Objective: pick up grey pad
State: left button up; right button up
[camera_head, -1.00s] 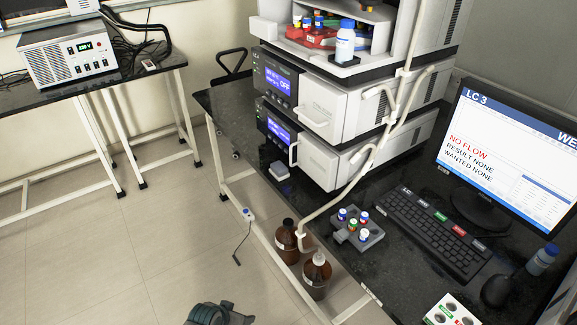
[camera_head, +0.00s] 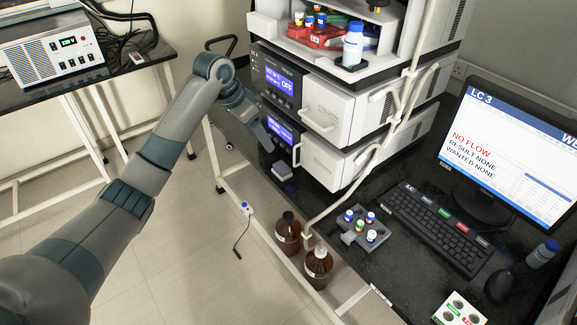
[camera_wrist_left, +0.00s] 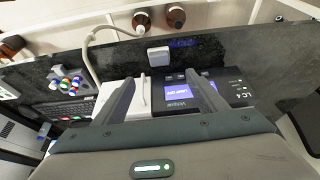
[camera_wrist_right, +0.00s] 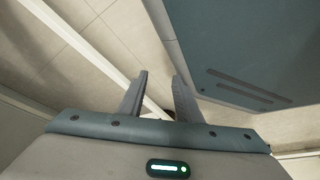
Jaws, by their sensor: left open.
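A small light grey pad (camera_head: 282,171) lies on the black bench top in front of the lower instrument box. It also shows in the left wrist view (camera_wrist_left: 158,56), ahead of the fingers and a little above the middle. My left gripper (camera_head: 268,144) hangs over the bench edge just above and left of the pad, apart from it. In the left wrist view its two fingers (camera_wrist_left: 160,92) are spread with nothing between them. My right gripper (camera_wrist_right: 160,82) is out of the head view. Its fingers stand apart and empty over the floor.
The stacked instrument (camera_head: 325,110) stands right behind the pad. Two brown bottles (camera_head: 288,232) are below the bench's front edge. A vial rack (camera_head: 352,236), keyboard (camera_head: 435,230) and monitor (camera_head: 510,150) are to the right. A white tube (camera_head: 350,185) hangs down the instrument's front.

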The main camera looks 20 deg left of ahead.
pick_arm(q)
jog(key=shift+r, duration=0.55)
pick_arm(e)
jog(key=shift+s, duration=0.1)
pick_arm(q)
jog(key=p, duration=0.2)
send_near(281, 169)
notch_tip(281, 169, down, 2)
jog(key=w, duration=0.2)
jog(key=shift+w+f, duration=0.1)
jog(key=shift+f, duration=0.4)
pick_arm(e)
jog(key=s+d+f+g, duration=0.1)
jog(key=s+d+g, duration=0.1)
jog(key=s, duration=0.5)
jog(key=shift+s+d+h, duration=0.35)
jog(key=shift+d+h, duration=0.05)
jog(key=shift+d, duration=0.25)
pick_arm(q)
jog(key=shift+d+f, duration=0.1)
